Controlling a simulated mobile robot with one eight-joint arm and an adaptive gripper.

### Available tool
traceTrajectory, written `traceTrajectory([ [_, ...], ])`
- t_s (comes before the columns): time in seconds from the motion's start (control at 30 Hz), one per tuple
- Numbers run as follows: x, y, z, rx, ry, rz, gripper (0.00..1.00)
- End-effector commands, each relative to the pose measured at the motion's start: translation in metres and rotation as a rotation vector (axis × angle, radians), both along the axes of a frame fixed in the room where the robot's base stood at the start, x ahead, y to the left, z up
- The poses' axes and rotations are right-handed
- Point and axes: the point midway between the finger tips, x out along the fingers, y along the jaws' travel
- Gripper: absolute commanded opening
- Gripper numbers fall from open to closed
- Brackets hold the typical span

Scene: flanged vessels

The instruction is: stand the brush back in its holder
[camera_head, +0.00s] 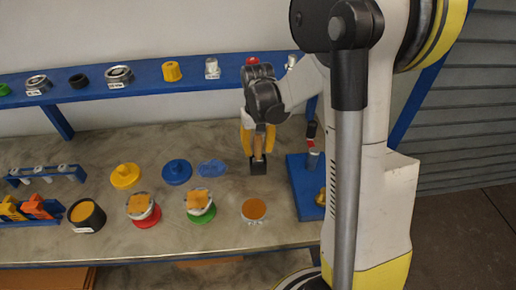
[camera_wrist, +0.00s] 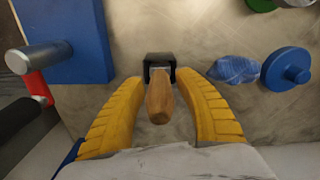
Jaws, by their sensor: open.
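The brush shows as a wooden handle (camera_wrist: 160,100) in the wrist view, standing in a small black holder (camera_wrist: 160,62). In the head view the handle (camera_head: 258,146) rises upright from the holder (camera_head: 258,167) on the bench. The brush's lower end is hidden inside the holder. My gripper (camera_wrist: 160,78) has its two yellow fingers spread, one on each side of the handle, with visible gaps to it. In the head view my gripper (camera_head: 257,142) is just above the holder.
A blue stand (camera_head: 303,187) is right of the holder. A blue crumpled cloth (camera_head: 212,168), a blue knobbed lid (camera_head: 176,171) and a yellow lid (camera_head: 125,175) lie left. An orange-topped vessel (camera_head: 254,209) stands in front. A blue shelf (camera_head: 140,88) runs behind.

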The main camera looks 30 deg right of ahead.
Motion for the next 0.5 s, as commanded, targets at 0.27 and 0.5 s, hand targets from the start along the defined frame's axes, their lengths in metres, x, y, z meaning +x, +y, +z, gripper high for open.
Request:
traceTrajectory([
  [0.27, 0.000, 0.000, 0.058, 0.000, 0.000, 0.000, 0.39],
  [0.5, 0.000, 0.000, 0.105, 0.000, 0.000, 0.000, 0.39],
])
